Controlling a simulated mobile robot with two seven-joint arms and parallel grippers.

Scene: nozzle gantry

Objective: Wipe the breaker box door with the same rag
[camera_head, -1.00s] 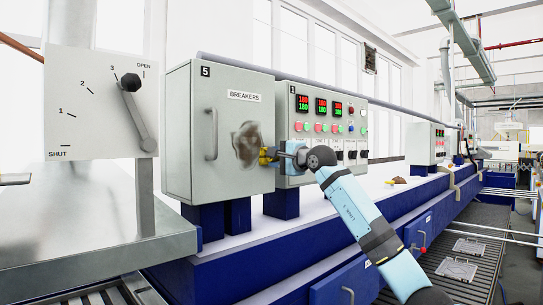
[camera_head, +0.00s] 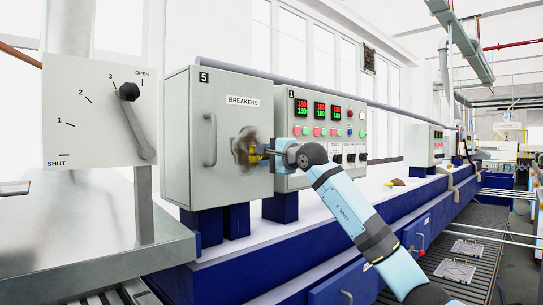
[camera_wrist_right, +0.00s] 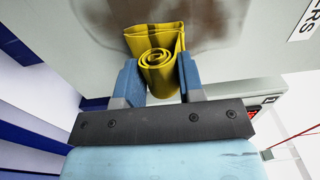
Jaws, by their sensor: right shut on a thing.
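The grey breaker box (camera_head: 215,175) has a door with a "BREAKERS" label, a vertical handle (camera_head: 210,137) and a brown smudge (camera_head: 243,143) on its right side. My right gripper (camera_head: 262,152) is at the smudge and shut on a rolled yellow rag (camera_wrist_right: 158,68). In the right wrist view the rag sits between the blue fingers, against or very close to the smudged door (camera_wrist_right: 205,25); contact is hard to confirm. The gripper covers part of the smudge in the head view. My left gripper is not in view.
A control panel (camera_head: 322,118) with red displays and buttons stands just right of the box. A dial plate (camera_head: 98,112) with a lever stands at the left above a metal table (camera_head: 90,225). A brown item (camera_head: 397,182) lies on the white bench top.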

